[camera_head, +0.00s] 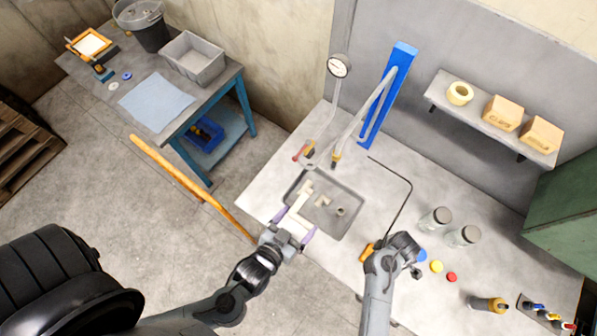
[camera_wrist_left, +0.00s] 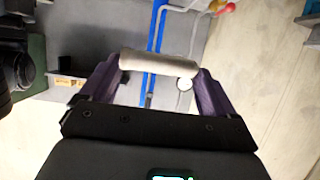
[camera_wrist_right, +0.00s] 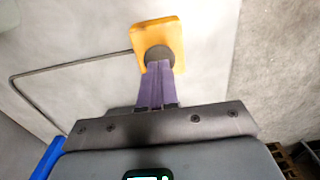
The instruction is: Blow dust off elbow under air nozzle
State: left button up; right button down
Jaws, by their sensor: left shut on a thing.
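My left gripper (camera_head: 293,226) is shut on a cream elbow (camera_head: 298,212) and holds it at the near left edge of the grey tray (camera_head: 352,224). In the left wrist view the elbow (camera_wrist_left: 160,62) spans the gap between the purple fingers. A grey hose with a brass-coloured tip, seemingly the air nozzle (camera_head: 336,158), hangs from the blue post (camera_head: 385,98), beyond the elbow. My right gripper (camera_wrist_right: 158,78) has its fingers together at a dark round knob (camera_wrist_right: 158,53) on an orange block (camera_wrist_right: 155,35). I cannot tell whether they grip it. Dust is too small to see.
Other fittings (camera_head: 321,201) lie in the tray. A bent grey rod (camera_head: 410,188) runs from near the orange block across the bench. Two jars (camera_head: 436,219) and coloured discs (camera_head: 437,266) stand to the right. A gauge (camera_head: 338,66) rises behind the tray.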

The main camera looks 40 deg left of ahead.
pick_arm(q)
jog(key=shift+s+f, duration=0.2)
jog(key=w, duration=1.2)
jog(key=shift+w, duration=0.3)
pick_arm(e)
jog(key=shift+f, duration=1.2)
dwell(3.4)
dwell(0.5)
jog(key=shift+r, duration=3.55)
